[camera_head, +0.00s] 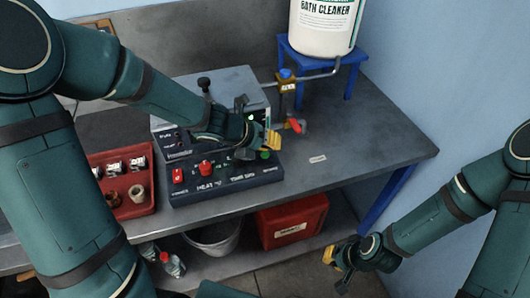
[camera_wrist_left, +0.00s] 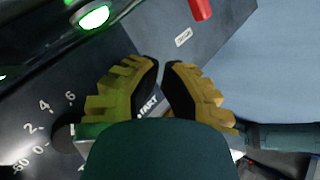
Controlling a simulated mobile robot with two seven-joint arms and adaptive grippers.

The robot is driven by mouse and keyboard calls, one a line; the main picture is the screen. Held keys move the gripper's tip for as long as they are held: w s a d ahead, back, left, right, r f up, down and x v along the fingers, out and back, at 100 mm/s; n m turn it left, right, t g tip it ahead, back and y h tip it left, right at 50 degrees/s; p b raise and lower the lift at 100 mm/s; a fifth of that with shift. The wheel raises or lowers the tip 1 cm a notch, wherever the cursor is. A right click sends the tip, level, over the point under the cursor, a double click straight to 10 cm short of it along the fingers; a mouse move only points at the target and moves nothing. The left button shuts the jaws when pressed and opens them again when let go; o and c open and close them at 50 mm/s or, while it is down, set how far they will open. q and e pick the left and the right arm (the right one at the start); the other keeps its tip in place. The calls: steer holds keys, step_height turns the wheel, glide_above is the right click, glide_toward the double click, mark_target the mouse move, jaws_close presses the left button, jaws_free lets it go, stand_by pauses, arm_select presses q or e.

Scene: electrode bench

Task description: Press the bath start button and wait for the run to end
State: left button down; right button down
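The dark bath control panel (camera_head: 225,185) sits at the front of the grey bath unit (camera_head: 232,88), with red knobs and printed labels. My left gripper (camera_head: 272,141) is over the panel's right part, its fingers close together. In the left wrist view, its two yellow fingertips (camera_wrist_left: 162,64) nearly meet, and a START label (camera_wrist_left: 148,107) shows between the fingers. The start button itself is not clearly visible. A lit green lamp (camera_wrist_left: 95,17) shows there and also in the head view (camera_head: 265,154). My right gripper (camera_head: 338,268) is open and empty beyond the bench's front edge.
A red tray (camera_head: 130,208) with small parts stands left of the panel. A red-handled valve (camera_head: 297,126) and a blue stand (camera_head: 358,62) with a bath cleaner container (camera_head: 325,28) are behind right. The bench top (camera_head: 365,140) is clear on the right. A red box (camera_head: 292,222) sits below.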

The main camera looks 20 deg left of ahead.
mark_target(269, 154)
arm_select(q)
steer(key=shift+f, duration=0.1)
stand_by(0.4)
steer(key=shift+f+b, duration=0.35)
steer(key=shift+b, duration=0.1)
steer(key=shift+f+b, duration=0.45)
stand_by(0.6)
steer(key=shift+r, duration=0.1)
steer(key=shift+r+p, duration=0.8)
steer(key=shift+p, duration=0.1)
steer(key=shift+r, duration=0.1)
step_height(269, 154, up, 5)
steer(key=p, duration=0.5)
